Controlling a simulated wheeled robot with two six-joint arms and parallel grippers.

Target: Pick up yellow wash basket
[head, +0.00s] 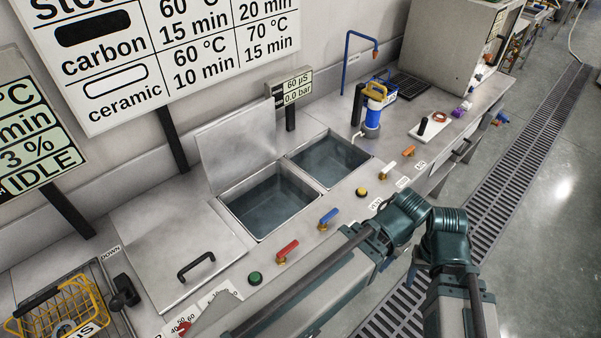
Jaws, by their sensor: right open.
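The yellow wash basket (62,300) is a wire basket at the lower left corner of the head view, cut off by the bottom edge. A white label with dark letters shows at its front. My right arm comes in from the lower right and bends down to the left over the bench front. My left gripper is not in view.
A black lever (124,291) stands right beside the basket. A closed steel lid (172,252) with a black handle and two open water tanks (270,203) follow to the right. Colored valve handles (288,250) and a green button (255,278) line the front. A blue-yellow filter (373,108) stands farther back.

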